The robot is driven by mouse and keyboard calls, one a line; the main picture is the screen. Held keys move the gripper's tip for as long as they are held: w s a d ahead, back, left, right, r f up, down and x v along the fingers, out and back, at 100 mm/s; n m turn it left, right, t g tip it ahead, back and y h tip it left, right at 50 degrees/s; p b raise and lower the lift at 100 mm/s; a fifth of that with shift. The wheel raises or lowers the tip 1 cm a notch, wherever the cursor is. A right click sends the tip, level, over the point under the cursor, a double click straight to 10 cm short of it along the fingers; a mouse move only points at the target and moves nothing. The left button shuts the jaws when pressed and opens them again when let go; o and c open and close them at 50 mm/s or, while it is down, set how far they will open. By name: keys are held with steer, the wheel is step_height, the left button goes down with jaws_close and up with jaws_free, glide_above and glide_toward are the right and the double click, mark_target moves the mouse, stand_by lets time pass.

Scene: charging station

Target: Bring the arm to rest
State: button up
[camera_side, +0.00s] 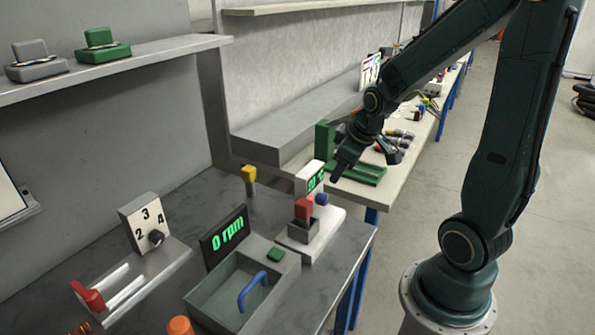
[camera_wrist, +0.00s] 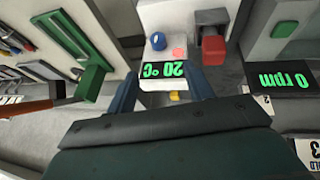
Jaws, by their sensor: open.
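My gripper (camera_side: 367,163) hangs in the air at the upper right of the grey work table (camera_side: 190,200), close to the small white station with a green-lit display (camera_side: 315,181). In the wrist view, my gripper (camera_wrist: 162,76) has its two dark fingers apart with nothing held between them. The white station (camera_wrist: 182,14) shows upside down beyond the fingertips, with its display (camera_wrist: 163,70) reading 20 °C. My arm is bent, reaching over from its base at the right.
A red block (camera_side: 303,209) stands in a grey holder on the station, beside a blue knob (camera_side: 322,199). A grey box with a blue handle (camera_side: 252,290) and a 0 rpm display (camera_side: 224,236) stands nearby. A numbered dial (camera_side: 155,237) is left. A green fixture (camera_side: 358,172) sits behind my gripper.

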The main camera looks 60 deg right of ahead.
steer(key=s+a+r+t+y, duration=0.1)
steer(key=s+a+r+y, duration=0.1)
steer(key=s+a+r, duration=0.9)
steer(key=a+r, duration=0.1)
steer(key=a, duration=0.3)
